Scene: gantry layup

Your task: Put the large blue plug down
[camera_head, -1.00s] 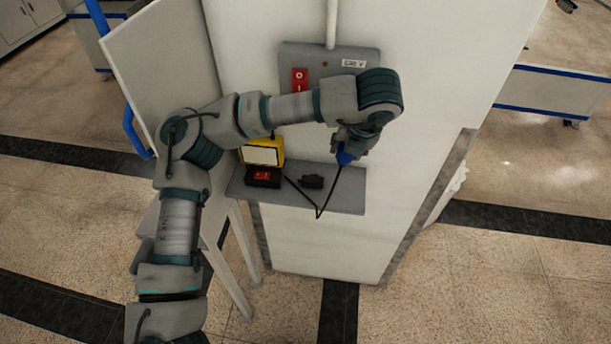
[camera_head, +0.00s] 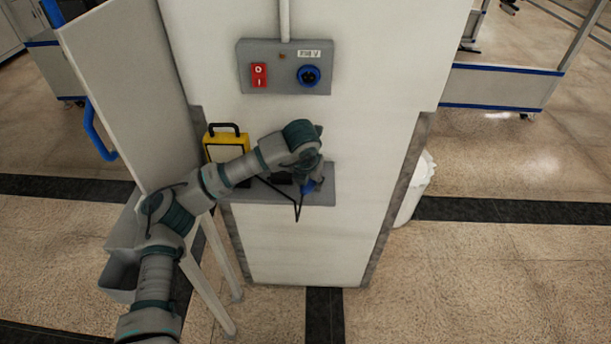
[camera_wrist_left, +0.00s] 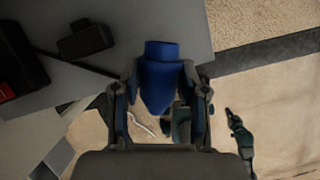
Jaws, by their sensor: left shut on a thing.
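My left gripper (camera_head: 314,181) is shut on the large blue plug (camera_head: 308,187), at the right part of the small grey shelf (camera_head: 322,197) on the white column. The left wrist view shows the blue plug (camera_wrist_left: 158,78) between both fingers of the left gripper (camera_wrist_left: 160,90), its top end overlapping the grey shelf (camera_wrist_left: 185,30) near its edge. Whether the plug touches the shelf cannot be told. My right gripper is not in view.
A grey panel (camera_head: 285,82) above has a red switch (camera_head: 259,75) and a round blue socket (camera_head: 308,75). A yellow device (camera_head: 212,141) stands at the shelf's left, partly behind my arm. A small black block (camera_wrist_left: 88,40) and a black box (camera_wrist_left: 12,75) lie on the shelf.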

